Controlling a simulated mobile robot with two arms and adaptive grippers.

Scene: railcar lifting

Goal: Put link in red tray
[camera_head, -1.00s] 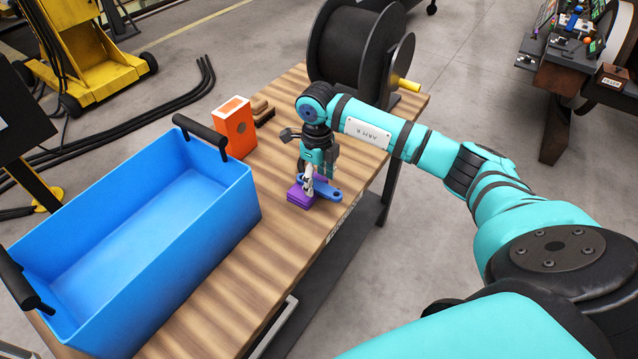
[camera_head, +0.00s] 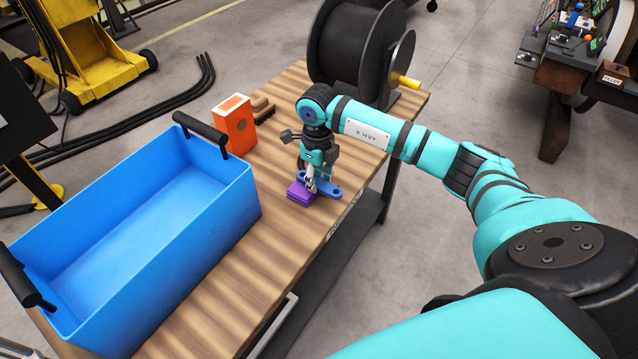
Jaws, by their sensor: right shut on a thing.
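A blue link (camera_head: 331,190) with rounded ends is at the table's right edge, beside and partly over a purple block (camera_head: 300,194). My right gripper (camera_head: 311,186) points down and is shut on the link. Whether the link is raised off the table is hard to tell. The fingertips are small and partly hidden. My left gripper is not in view. No red tray shows; the large open bin (camera_head: 152,312) on the left of the table is blue and empty.
An orange-red box (camera_head: 234,126) and a brown brush (camera_head: 263,110) stand behind the bin. A black cable reel (camera_head: 350,48) is at the table's far end. Bare wooden table (camera_head: 232,290) lies between the bin and the purple block.

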